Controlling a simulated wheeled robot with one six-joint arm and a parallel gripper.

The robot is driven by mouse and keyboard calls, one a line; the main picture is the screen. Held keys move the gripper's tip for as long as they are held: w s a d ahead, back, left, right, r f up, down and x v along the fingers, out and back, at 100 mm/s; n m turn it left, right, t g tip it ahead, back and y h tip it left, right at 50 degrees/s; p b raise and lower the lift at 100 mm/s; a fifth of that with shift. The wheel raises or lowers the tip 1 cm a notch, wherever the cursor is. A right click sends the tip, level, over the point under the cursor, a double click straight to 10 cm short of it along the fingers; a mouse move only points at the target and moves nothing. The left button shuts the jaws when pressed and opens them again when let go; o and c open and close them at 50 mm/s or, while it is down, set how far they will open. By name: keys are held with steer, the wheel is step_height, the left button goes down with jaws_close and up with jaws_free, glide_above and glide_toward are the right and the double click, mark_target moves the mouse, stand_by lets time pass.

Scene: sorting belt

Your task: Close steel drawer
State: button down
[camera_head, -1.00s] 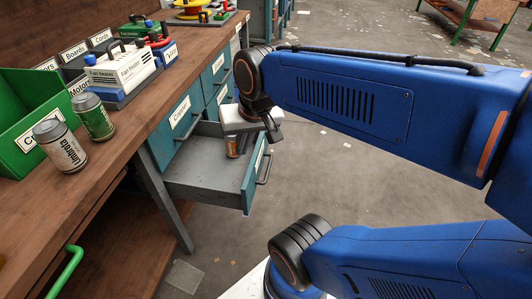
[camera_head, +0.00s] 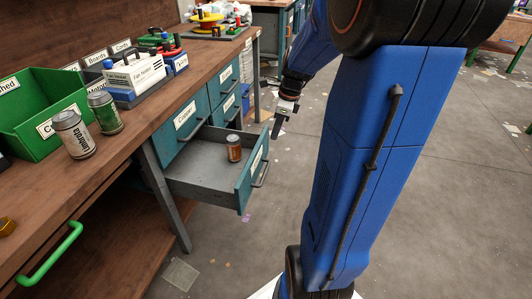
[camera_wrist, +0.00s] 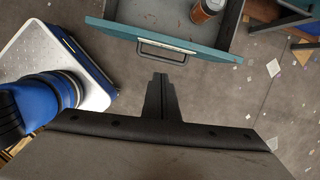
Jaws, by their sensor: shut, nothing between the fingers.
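The steel drawer (camera_head: 190,183) is pulled out of the teal cabinet under the bench. Its teal front (camera_head: 249,184) carries a grey handle and a label. A brown can (camera_head: 234,149) stands inside the drawer; it also shows in the wrist view (camera_wrist: 207,10). My gripper (camera_head: 276,132) is shut and empty, just outside the drawer front and to the right of it. In the wrist view the shut fingers (camera_wrist: 160,78) point toward the drawer's handle (camera_wrist: 163,50), with a small gap between them.
Other drawers (camera_head: 186,122) of the cabinet are shut. The floor (camera_head: 225,255) in front of the drawer is mostly clear.

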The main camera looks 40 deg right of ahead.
steer(key=w+a+f, duration=0.1)
steer(key=w+f, duration=0.1)
steer(key=f, duration=0.3)
steer(key=w+a+f+m, duration=0.1)
steer(key=w+f, duration=0.2)
steer(key=f, duration=0.2)
steer(key=shift+a+f, duration=0.2)
steer(key=shift+a, duration=0.15)
steer(key=shift+w, duration=0.1)
stand_by(0.3)
steer(key=w+a, duration=1.5)
steer(key=w, duration=0.4)
steer(key=shift+d, duration=0.1)
